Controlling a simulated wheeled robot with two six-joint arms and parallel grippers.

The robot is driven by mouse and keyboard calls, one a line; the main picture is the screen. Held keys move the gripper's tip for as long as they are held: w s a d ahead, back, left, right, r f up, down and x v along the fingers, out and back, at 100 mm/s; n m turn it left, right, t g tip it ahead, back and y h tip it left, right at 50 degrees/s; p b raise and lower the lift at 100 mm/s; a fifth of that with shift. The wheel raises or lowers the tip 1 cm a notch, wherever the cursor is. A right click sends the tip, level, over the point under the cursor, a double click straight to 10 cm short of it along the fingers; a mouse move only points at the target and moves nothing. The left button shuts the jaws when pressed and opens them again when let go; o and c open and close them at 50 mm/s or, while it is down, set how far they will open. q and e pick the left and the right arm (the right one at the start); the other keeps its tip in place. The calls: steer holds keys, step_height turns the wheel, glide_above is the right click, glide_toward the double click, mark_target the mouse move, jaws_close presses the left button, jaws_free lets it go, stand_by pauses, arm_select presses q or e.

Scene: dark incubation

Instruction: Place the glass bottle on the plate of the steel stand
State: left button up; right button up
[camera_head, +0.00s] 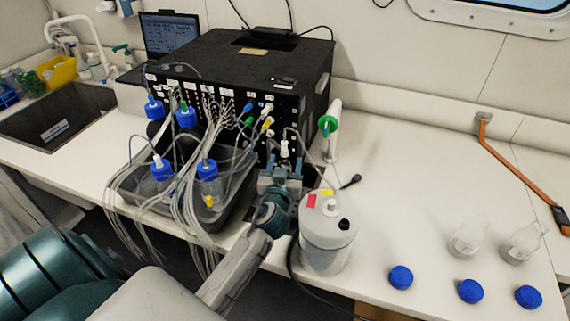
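Two clear glass bottles without caps stand on the white bench at the right, one bottle (467,240) left of the other bottle (521,244). I cannot tell which one the task means. I cannot make out a steel stand or its plate. My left gripper (281,174) is in front of the black instrument box, between the grey tray and a white canister, far left of the two bottles. Its fingers are small and blend with the tubing and fittings behind, so I cannot see whether they are open or hold anything. My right gripper is not in view.
The black instrument (235,65) carries many thin tubes into the grey tray (240,205) with blue-capped bottles. The white canister (327,245) stands close right of my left gripper. Loose blue caps (401,277) lie near the bench's front edge. The bench middle right is clear.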

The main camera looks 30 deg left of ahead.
arm_select(q)
steer(key=shift+r, duration=0.1)
steer(key=shift+s+d, duration=0.15)
steer(key=shift+s, duration=0.05)
steer(key=b+v, duration=0.4)
steer(key=v, duration=0.7)
steer(key=shift+s, duration=0.3)
steer(key=shift+d, duration=0.1)
stand_by(0.4)
stand_by(0.7)
